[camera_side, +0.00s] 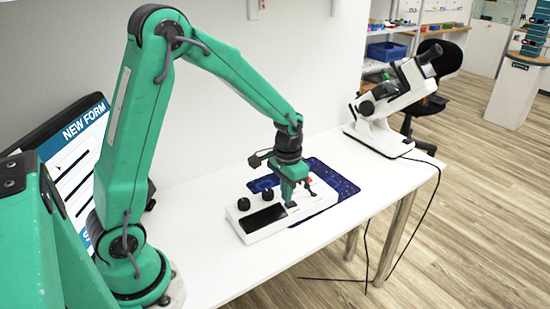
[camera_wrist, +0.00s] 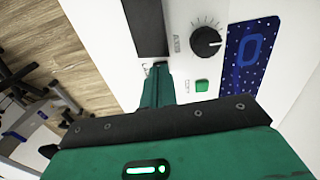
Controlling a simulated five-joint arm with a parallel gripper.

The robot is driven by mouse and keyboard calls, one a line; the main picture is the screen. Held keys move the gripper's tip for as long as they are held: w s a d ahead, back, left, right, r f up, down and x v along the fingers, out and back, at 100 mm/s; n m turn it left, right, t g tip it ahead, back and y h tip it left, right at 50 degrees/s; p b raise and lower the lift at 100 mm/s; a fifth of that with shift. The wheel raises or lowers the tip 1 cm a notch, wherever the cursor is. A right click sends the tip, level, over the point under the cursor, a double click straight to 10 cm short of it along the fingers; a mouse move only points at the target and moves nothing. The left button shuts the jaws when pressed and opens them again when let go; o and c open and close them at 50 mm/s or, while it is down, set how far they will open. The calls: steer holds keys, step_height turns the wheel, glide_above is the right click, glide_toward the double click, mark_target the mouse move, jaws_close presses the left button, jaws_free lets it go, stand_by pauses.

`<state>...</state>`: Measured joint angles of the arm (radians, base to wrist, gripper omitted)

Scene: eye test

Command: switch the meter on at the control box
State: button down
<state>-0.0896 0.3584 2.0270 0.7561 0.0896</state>
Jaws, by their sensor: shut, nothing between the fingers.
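The control box (camera_side: 241,219) is a white box on the table with a dark, blank display (camera_side: 263,217) and two black knobs along its back edge. In the wrist view the box (camera_wrist: 182,60) shows the dark display (camera_wrist: 146,25), one black knob (camera_wrist: 205,40) with a dial scale, and a green button (camera_wrist: 202,85). My gripper (camera_side: 290,204) points down over the box, right of the display. In the wrist view my gripper's shut fingertips (camera_wrist: 158,68) are by a small metallic part below the display, mostly hidden; I cannot tell whether they touch it. Something red (camera_side: 308,180) shows behind the gripper.
A blue patterned mat (camera_side: 343,185) lies beside and behind the box. A white optical instrument (camera_side: 385,110) stands at the table's far right end, with a cable hanging over the edge. The white table (camera_side: 215,262) is clear in front of the box.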

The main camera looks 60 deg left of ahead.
mark_target(286, 205)
steer(key=shift+f, duration=1)
stand_by(1.2)
steer(key=shift+r, duration=3.55)
steer(key=s+d+r+t, duration=0.1)
steer(key=s+r+t, duration=0.1)
steer(key=s+r, duration=0.4)
steer(key=s+d+r+t, duration=0.2)
steer(key=s+r, duration=0.4)
steer(key=s, duration=0.5)
steer(key=shift+s+d+r+t, duration=0.3)
steer(key=shift+r+t, duration=0.1)
steer(key=shift+t, duration=0.4)
